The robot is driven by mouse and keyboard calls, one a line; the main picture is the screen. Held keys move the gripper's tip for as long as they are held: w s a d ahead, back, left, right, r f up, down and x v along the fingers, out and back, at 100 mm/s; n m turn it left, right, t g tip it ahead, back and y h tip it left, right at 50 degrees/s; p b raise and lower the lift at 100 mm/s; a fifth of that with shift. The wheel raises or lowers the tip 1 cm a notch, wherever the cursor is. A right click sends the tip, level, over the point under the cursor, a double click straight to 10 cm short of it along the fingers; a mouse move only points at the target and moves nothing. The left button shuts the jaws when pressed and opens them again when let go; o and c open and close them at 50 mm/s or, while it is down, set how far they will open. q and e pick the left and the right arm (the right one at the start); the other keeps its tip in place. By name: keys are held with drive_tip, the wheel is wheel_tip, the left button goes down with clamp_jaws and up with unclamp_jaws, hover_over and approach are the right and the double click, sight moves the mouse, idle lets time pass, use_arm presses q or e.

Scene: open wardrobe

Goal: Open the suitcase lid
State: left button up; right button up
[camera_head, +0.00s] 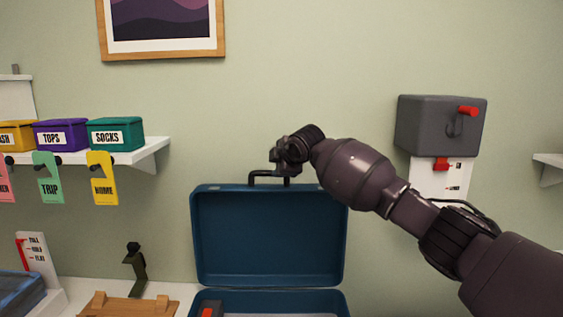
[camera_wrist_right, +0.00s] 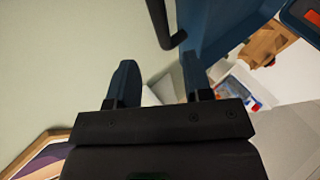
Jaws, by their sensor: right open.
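The blue suitcase stands open, with its lid (camera_head: 265,240) raised about upright against the wall side and its base (camera_head: 335,300) cut off at the bottom of the head view. A dark handle (camera_head: 256,174) sits on the lid's top edge. My right gripper (camera_head: 280,160) is at the handle, above the lid. In the right wrist view the fingers (camera_wrist_right: 157,70) are apart with nothing between them. The dark handle bar (camera_wrist_right: 163,22) and blue lid (camera_wrist_right: 212,30) lie beyond the fingertips. Whether they touch the handle is unclear. My left gripper is not in view.
At left, a white shelf (camera_head: 150,155) holds labelled boxes, including a teal SOCKS box (camera_head: 114,134), with tags hanging below. A wooden piece (camera_head: 125,305) and dark stand (camera_head: 136,268) are left of the suitcase. A grey box (camera_head: 440,123) with a red lever hangs at right.

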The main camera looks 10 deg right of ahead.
drive_tip(key=shift+s+d+r, duration=0.1)
drive_tip(key=shift+s+r, duration=0.25)
drive_tip(key=shift+s, duration=0.25)
